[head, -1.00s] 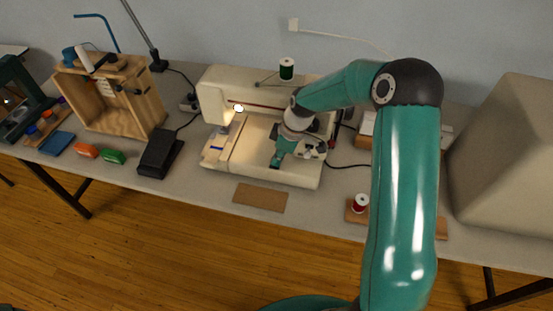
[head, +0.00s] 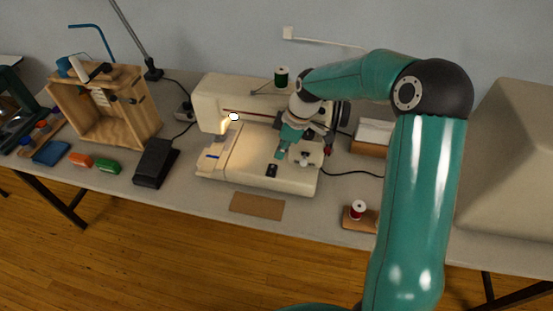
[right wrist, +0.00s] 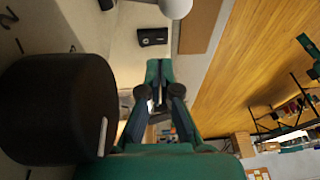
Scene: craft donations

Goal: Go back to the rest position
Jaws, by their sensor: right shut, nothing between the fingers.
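My right gripper (head: 283,151) is shut and empty. It hangs over the bed of the cream sewing machine (head: 240,168), at its right part, just above a small dark square fitting (head: 271,171). In the right wrist view its fingers (right wrist: 159,70) meet, with nothing between them. I cannot tell exactly how high it is above the machine. My right arm reaches in from the lower right, bent at a dark elbow joint. My left gripper is not in view.
A green spool (head: 282,76) tops the machine. A red spool (head: 357,210) stands on a small board beside my arm. A grey cover (head: 515,160) stands at the right. A black pedal (head: 156,163) and a wooden frame (head: 120,112) stand left. The table front (head: 320,215) is mostly clear.

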